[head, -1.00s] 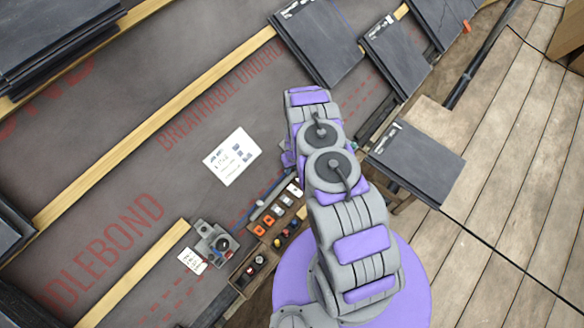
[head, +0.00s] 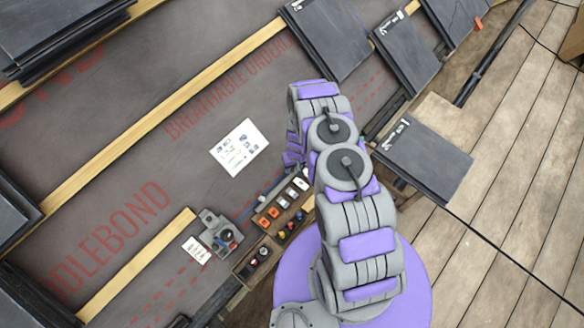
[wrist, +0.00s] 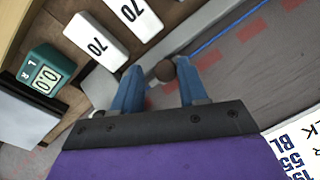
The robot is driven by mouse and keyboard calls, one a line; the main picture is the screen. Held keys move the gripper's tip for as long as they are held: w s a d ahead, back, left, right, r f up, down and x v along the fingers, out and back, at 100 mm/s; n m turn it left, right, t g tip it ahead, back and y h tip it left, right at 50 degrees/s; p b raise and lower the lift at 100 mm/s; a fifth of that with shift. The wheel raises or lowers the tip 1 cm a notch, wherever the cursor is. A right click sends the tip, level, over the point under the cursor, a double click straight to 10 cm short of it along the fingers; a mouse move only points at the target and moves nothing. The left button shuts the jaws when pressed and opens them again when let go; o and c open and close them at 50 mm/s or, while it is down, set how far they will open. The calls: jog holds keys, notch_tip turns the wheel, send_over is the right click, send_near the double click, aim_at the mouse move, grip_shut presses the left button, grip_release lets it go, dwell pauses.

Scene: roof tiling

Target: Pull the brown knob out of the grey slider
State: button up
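In the wrist view, the round brown knob (wrist: 165,70) sits at the edge of a long grey slider (wrist: 205,30). My gripper (wrist: 160,68) has two blue fingers spread apart. The knob shows between the fingertips, closer to the right one, with a visible gap on the left. I cannot tell whether the fingertips are level with it in depth. In the head view, my arm reaches up and the gripper end is mostly hidden behind it. The knob cannot be made out there.
White blocks marked 70 (wrist: 96,33) and a green device with a display (wrist: 46,78) lie left of the gripper. A printed sheet (wrist: 298,150) is at lower right. In the head view, a wooden tray (head: 243,270) with small parts and a grey device (head: 213,226) stand left of my arm.

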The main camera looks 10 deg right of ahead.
jog(key=shift+o, duration=0.6)
jog(key=shift+s, duration=0.1)
jog(key=shift+a, duration=0.6)
jog(key=shift+a+r, duration=0.1)
jog(key=shift+r, duration=0.1)
notch_tip(320, 180, up, 17)
jog(key=d+p, duration=0.2)
jog(key=shift+d, duration=0.4)
jog(key=shift+a+f, duration=0.1)
jog(key=shift+a, duration=0.15)
jog(key=shift+d, duration=0.1)
